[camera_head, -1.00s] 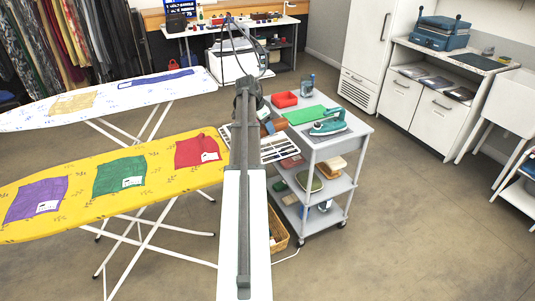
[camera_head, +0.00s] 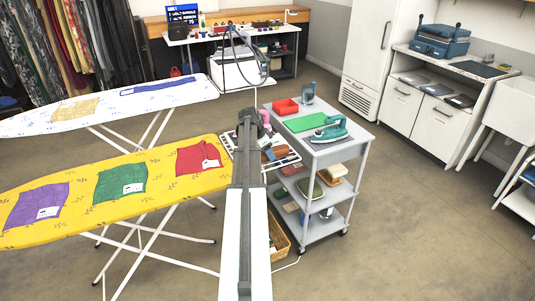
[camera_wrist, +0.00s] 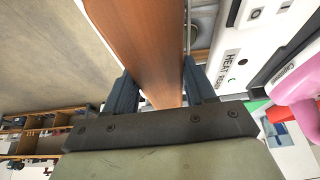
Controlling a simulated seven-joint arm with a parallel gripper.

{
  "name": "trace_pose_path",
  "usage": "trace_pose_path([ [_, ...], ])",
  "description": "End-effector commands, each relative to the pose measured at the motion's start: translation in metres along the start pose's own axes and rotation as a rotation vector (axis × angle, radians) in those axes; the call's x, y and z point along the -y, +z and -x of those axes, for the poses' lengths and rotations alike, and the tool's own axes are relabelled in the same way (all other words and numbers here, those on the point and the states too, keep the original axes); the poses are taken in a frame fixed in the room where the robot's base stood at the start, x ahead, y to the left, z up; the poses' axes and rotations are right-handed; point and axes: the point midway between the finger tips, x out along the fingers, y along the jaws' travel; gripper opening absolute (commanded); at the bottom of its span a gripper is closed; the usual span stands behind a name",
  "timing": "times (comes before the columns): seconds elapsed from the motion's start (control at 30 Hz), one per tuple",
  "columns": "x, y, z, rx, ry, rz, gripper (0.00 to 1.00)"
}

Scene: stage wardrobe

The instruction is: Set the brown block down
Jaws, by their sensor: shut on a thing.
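The brown block (camera_wrist: 158,45) is long with a wood-like face and fills the upper middle of the wrist view. My gripper (camera_wrist: 162,92) is shut on it, one dark finger on each side. My arm hides much of the gripper there. I cannot tell whether the block touches a surface.
A pink object (camera_wrist: 292,88) is near on the right. The trolley top also holds a teal iron (camera_head: 329,130), a green mat (camera_head: 305,122) and a red tray (camera_head: 286,107). A yellow ironing board (camera_head: 75,212) stands to the left.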

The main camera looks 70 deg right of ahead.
Motion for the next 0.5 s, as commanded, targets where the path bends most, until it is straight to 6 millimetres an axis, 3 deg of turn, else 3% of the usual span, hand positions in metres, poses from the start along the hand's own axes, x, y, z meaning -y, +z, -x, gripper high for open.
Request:
trace_pose_path([
  [0.43, 0.0001, 0.0036, -0.0089, -0.001, -0.001, 0.0, 0.0],
  [0.47, 0.0001, 0.0039, -0.0093, 0.0, 0.0, 0.0, 0.56],
  [0.5, 0.0001, 0.0038, -0.009, 0.0, -0.001, 0.0, 0.6],
])
